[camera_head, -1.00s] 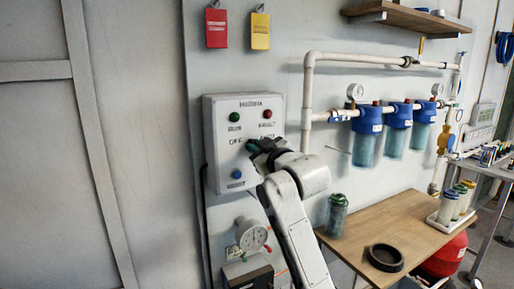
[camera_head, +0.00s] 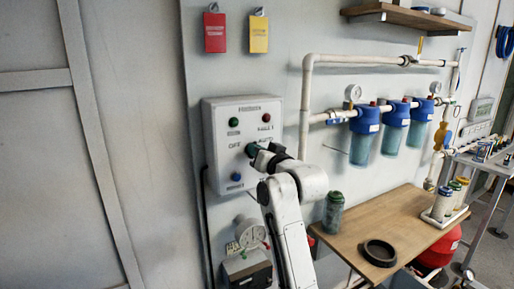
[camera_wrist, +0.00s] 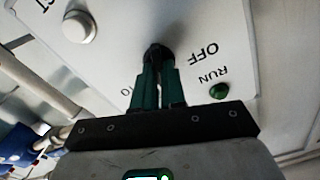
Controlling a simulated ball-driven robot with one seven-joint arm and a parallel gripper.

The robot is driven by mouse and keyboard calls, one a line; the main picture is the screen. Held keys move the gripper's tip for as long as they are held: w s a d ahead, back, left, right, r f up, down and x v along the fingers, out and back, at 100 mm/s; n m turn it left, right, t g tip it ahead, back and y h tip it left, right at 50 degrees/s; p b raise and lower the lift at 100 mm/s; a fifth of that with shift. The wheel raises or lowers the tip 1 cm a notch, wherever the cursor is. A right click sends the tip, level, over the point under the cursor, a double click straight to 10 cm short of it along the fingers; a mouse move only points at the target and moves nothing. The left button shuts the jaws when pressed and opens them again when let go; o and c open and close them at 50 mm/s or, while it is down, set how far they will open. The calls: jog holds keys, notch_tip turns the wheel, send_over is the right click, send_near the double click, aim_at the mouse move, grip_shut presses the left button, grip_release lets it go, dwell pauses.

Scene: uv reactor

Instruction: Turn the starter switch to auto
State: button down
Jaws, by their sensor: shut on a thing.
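The starter box (camera_head: 218,152) is a pale grey panel on the wall in the head view. It carries OFF and AUTO labels, with lights above and a blue button below. My gripper (camera_head: 254,151) reaches its middle from the lower right and hides most of the switch. In the wrist view, the dark green fingers of my gripper (camera_wrist: 158,78) are shut on the dark round starter switch (camera_wrist: 156,52). The OFF label is to the right of the switch. Another label on the left is partly covered by the fingers. The switch's pointer direction cannot be told.
A green RUN light (camera_wrist: 219,91) and a pale round part (camera_wrist: 79,27) flank the switch. Blue filter housings (camera_head: 364,135) hang right of the box. A wooden bench (camera_head: 405,222) holds a green canister (camera_head: 333,212) and a black ring (camera_head: 380,253).

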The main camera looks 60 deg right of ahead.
jog(key=shift+m+p, duration=0.35)
jog(key=shift+m, duration=0.55)
jog(key=c, duration=1.2)
grip_release()
jog(key=b+v, duration=0.2)
jog(key=v, duration=0.8)
jog(key=shift+s+a, duration=0.2)
jog(key=shift+s, duration=0.2)
